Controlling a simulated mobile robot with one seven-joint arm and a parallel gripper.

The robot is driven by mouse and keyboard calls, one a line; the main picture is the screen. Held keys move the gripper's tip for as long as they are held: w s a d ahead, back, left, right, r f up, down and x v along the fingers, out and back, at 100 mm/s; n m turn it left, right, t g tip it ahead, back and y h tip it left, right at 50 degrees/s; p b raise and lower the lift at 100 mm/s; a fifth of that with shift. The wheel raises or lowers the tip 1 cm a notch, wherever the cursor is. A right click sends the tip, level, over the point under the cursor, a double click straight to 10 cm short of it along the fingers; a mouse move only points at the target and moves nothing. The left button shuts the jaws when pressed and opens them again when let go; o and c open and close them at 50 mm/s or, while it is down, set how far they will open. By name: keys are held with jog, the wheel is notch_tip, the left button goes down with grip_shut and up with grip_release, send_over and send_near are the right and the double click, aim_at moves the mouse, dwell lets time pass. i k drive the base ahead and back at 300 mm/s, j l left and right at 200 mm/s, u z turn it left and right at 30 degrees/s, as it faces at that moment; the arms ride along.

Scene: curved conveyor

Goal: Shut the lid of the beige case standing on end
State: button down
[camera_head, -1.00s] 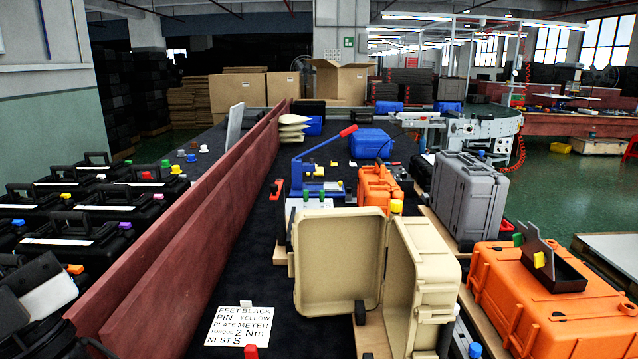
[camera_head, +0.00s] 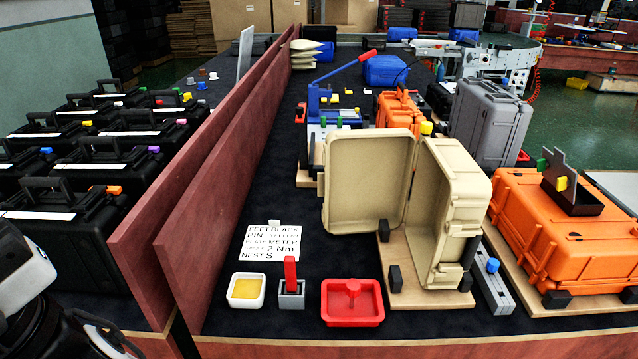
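The beige case (camera_head: 452,225) stands on end on a wooden board with black blocks, right of the middle of the table. Its lid (camera_head: 368,185) is swung wide open to the left, so the hollow insides of lid and body both show. The hinge side is at the back, between the two halves. A white and black part of my arm (camera_head: 30,290) shows at the lower left edge, apart from the case. My gripper's fingers are not in view.
A white tub (camera_head: 246,290), a grey block with a red handle (camera_head: 291,286) and a red tray (camera_head: 352,302) stand at the front. An orange case (camera_head: 560,240) lies right; a grey case (camera_head: 488,120) stands behind. A red-brown partition (camera_head: 215,180) runs left. Dark cloth left of the lid is partly clear.

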aim_at(366, 178)
jog(key=k+j+z, duration=0.15)
jog(key=j, duration=0.25)
jog(key=j+z, duration=0.1)
jog(key=j, duration=0.3)
jog(key=k+j+z, duration=0.15)
jog(key=j, duration=0.2)
jog(key=j+z, duration=0.3)
jog(key=k+j+z, duration=0.15)
jog(key=z, duration=0.15)
jog(key=i+j, duration=0.25)
jog(key=i, duration=0.2)
jog(key=i+j, duration=0.25)
jog(key=i, duration=0.25)
